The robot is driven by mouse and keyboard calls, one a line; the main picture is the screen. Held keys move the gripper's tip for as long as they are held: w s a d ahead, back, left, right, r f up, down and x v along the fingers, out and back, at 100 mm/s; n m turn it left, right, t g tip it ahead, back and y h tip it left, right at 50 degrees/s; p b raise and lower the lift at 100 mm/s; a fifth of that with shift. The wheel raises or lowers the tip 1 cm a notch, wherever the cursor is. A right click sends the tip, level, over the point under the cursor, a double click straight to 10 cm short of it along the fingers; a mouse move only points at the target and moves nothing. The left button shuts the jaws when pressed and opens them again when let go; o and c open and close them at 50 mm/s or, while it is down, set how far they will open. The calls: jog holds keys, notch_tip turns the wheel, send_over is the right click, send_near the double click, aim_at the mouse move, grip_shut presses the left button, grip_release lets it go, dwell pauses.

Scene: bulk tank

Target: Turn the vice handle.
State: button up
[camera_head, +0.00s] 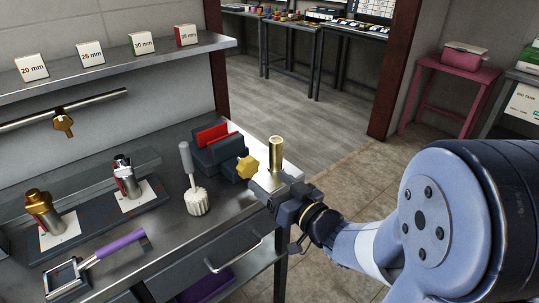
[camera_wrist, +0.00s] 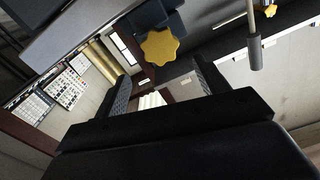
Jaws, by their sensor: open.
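The vice (camera_head: 213,149) is a dark blue-grey block with red jaw faces on the bench's right part. Its handle is a yellow star-shaped knob (camera_head: 247,167) on the side facing my gripper (camera_head: 263,186). My gripper is open, just right of and slightly below the knob in the head view. In the wrist view the knob (camera_wrist: 162,46) shows ahead of the open fingers (camera_wrist: 165,82), nearly centred between them and apart from them. Part of the dark vice body (camera_wrist: 147,17) shows behind the knob. Nothing is held.
A brass cylinder (camera_head: 276,155) stands upright close beside my gripper. A grey-handled white brush (camera_head: 194,184) stands left of the knob. Farther left are metal fittings (camera_head: 43,210) on a dark tray and a purple-handled tool (camera_head: 100,257). A shelf (camera_head: 120,62) with size cards runs above.

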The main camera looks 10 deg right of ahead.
aim_at(251, 169)
jog(key=x, duration=1)
jog(key=shift+w+a+f, duration=0.1)
jog(key=shift+w+a, duration=0.1)
jog(key=shift+a, duration=0.15)
jog(key=c, duration=1)
jog(key=shift+o, duration=0.2)
jog(key=shift+f+b, duration=0.1)
jog(key=shift+b, duration=0.4)
